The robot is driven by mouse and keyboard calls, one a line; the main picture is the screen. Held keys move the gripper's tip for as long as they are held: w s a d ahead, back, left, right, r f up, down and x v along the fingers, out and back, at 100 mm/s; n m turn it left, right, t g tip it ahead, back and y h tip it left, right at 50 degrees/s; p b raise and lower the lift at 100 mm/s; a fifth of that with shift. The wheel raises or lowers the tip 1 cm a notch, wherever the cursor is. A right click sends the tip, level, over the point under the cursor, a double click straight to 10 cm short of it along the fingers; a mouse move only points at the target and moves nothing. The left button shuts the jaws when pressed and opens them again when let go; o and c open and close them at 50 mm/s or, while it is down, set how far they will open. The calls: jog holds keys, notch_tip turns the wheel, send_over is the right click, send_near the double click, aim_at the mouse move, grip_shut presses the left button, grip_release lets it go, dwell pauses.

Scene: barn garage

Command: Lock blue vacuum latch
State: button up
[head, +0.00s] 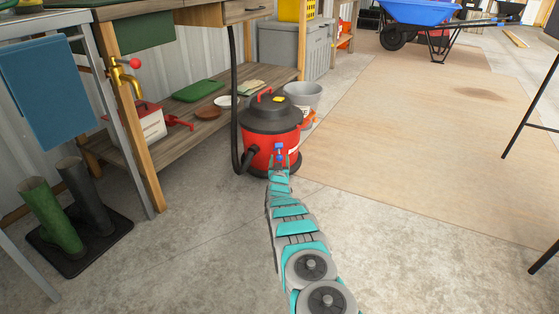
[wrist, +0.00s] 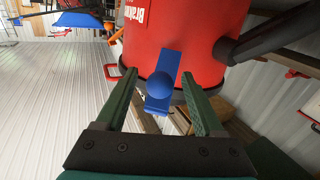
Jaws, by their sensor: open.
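The red vacuum (head: 262,150) with a dark lid stands on the concrete floor in the head view. Its red body (wrist: 180,25) fills the top of the wrist view, which appears turned over. The blue latch (head: 279,146) is on the side facing me. In the wrist view the blue latch (wrist: 162,88) is a slightly tilted flat strip with a rounded bump. My gripper (wrist: 160,74) is open, with one green finger on each side of the latch. A gap shows on both sides. In the head view my gripper (head: 279,160) is at the vacuum's front. I cannot tell how the latch is seated.
A black hose (head: 235,110) runs from the vacuum up beside the wooden workbench (head: 255,77). A grey bucket (head: 303,97) stands behind the vacuum. Boots (head: 50,215) stand on a tray at left. A plywood sheet (head: 430,140) covers the open floor at right.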

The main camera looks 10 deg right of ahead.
jog(key=shift+w+r, duration=0.1)
jog(key=shift+w, duration=0.15)
jog(key=shift+c, duration=0.2)
grip_shut()
dwell(0.4)
dwell(0.9)
